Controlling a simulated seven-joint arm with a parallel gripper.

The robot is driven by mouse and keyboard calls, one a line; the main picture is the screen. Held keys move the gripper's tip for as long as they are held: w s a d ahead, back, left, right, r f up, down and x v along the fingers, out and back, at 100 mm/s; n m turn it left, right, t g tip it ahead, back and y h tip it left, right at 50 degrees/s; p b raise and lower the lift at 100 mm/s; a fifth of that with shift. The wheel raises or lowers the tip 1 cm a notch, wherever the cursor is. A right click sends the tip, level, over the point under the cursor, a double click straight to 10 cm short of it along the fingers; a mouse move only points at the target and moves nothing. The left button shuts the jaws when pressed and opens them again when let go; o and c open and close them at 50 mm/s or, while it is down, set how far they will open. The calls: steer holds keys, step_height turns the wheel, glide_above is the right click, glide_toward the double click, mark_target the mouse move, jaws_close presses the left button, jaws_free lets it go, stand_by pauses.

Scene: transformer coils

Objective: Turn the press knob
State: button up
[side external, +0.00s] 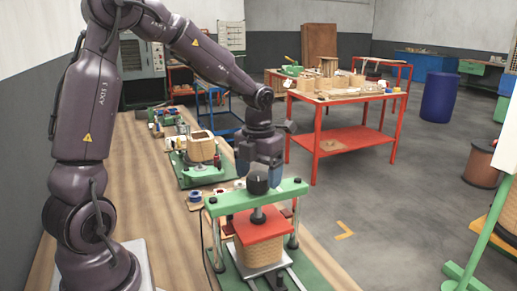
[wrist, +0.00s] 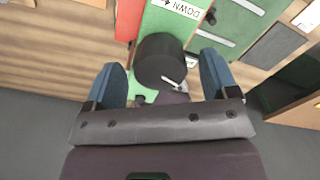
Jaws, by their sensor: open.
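The press knob is a black cylinder (wrist: 160,58) on top of the green press crossbar (side external: 240,199). It also shows in the side external view (side external: 257,184). My gripper (wrist: 164,80) is open, with one blue finger on each side of the knob in the wrist view. In the side external view my gripper (side external: 262,168) is over the knob; whether the fingers touch it cannot be told. Under the crossbar, a red press plate (side external: 260,227) rests on a wound tan coil (side external: 258,251). A "DOWN" label (wrist: 182,8) with an arrow lies on the crossbar.
The press stands on a green mat (side external: 312,276) on the wooden bench (side external: 135,200). Another coil (side external: 202,149) on a green fixture stands farther back. A red table (side external: 345,140) with many parts and a blue barrel (side external: 440,97) stand across the floor.

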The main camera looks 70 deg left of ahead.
mark_target(253, 177)
step_height(253, 177, up, 12)
steer(key=shift+f, duration=0.15)
stand_by(0.6)
steer(key=s+d+n+t, duration=0.2)
steer(key=s+d+n, duration=0.3)
steer(key=n, duration=1)
steer(key=s+d+n+t, duration=0.3)
steer(key=s+d+n, duration=0.3)
steer(key=n, duration=0.9)
steer(key=shift+s+d+f+t, duration=0.15)
steer(key=shift+s+d+t, duration=0.15)
steer(key=shift+s, duration=1.2)
